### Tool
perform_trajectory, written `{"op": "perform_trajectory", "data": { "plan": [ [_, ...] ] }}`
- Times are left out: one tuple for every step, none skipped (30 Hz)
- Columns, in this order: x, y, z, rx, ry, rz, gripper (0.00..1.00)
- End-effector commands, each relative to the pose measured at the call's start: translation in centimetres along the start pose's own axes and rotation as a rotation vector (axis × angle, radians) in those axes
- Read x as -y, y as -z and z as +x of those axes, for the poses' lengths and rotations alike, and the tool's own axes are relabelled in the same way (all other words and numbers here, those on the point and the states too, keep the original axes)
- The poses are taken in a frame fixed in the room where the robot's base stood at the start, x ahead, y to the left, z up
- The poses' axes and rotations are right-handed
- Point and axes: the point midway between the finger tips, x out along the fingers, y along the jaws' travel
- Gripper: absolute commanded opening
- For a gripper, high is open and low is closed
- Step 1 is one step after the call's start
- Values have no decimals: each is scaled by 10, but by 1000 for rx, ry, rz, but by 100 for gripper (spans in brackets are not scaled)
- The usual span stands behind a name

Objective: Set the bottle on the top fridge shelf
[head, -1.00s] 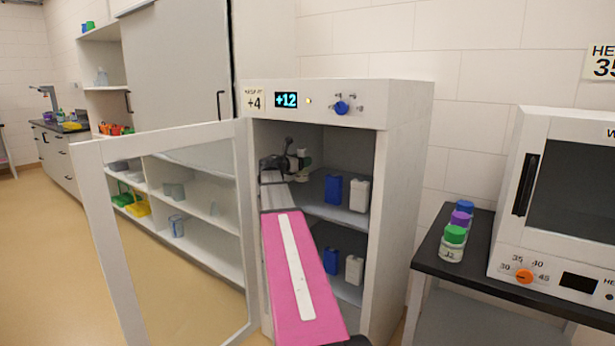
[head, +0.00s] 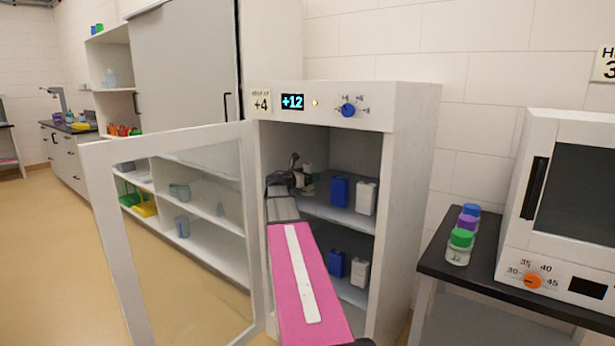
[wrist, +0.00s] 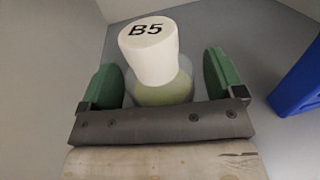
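The bottle (wrist: 162,88) has a white cap marked B5 and a clear body with pale yellow-green contents. In the wrist view it stands between the green finger pads of my gripper (wrist: 164,84). A narrow gap shows between the bottle and the right pad; the left pad is very close to it. My gripper looks open around the bottle. In the head view, my gripper (head: 302,178) is inside the fridge (head: 405,200), at the top shelf (head: 335,213). The bottle (head: 309,185) is low over or on that shelf, partly hidden by the gripper; its base contact is unclear.
A blue bottle (head: 339,191) and a white bottle (head: 366,198) stand right of my gripper on the top shelf. Similar bottles (head: 336,263) stand below. The glass fridge door (head: 165,140) is open leftward. Capped bottles (head: 460,245) stand on the black bench at right.

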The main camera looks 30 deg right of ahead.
Motion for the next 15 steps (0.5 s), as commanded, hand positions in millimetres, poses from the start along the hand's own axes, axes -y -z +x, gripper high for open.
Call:
{"op": "perform_trajectory", "data": {
  "plan": [
    [0,0,0,0,0,0,88],
    [0,0,0,0,0,0,88],
    [0,0,0,0,0,0,88],
    [0,0,0,0,0,0,88],
    [0,0,0,0,0,0,88],
    [0,0,0,0,0,0,88],
    [0,-1,0,0,0,0,88],
    [0,-1,0,0,0,0,88],
    [0,-2,-1,0,0,1,88],
    [0,-2,-4,0,-1,0,88],
    [1,-2,-7,0,-1,0,88],
    [1,-2,-12,0,-1,0,88],
    [1,-2,-16,0,-1,0,88],
    [1,-2,-22,0,-1,0,88],
    [1,-2,-29,0,-2,0,88]
  ]
}}
